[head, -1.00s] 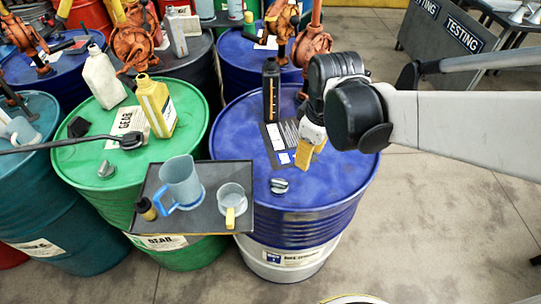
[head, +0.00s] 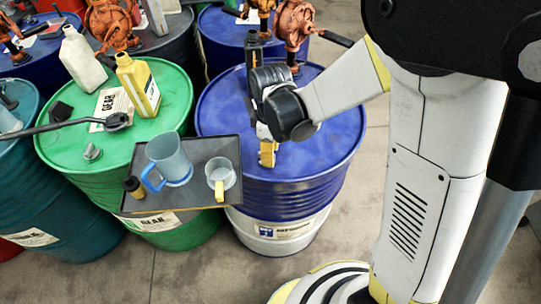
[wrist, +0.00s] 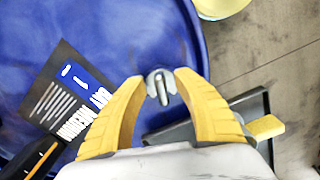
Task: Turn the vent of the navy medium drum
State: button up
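The navy drum (head: 335,140) stands right of the green drum, and its blue top fills much of the wrist view (wrist: 110,25). Its vent, a small grey knob with a raised grip bar (wrist: 160,88), shows between my yellow fingertips in the wrist view. My gripper (head: 267,160) points down over the front part of the drum top. It is open, with one finger on each side of the vent and narrow gaps visible. In the head view my gripper hides the vent.
A dark tray (head: 205,150) with a blue jug (head: 168,160) and a yellow-handled cup (head: 221,177) sits close left of my gripper. A dark bottle (head: 254,50) and a printed label (wrist: 65,95) are on the drum top. The drum top's right side is clear.

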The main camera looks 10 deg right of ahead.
jog(key=shift+f, duration=0.35)
grip_shut()
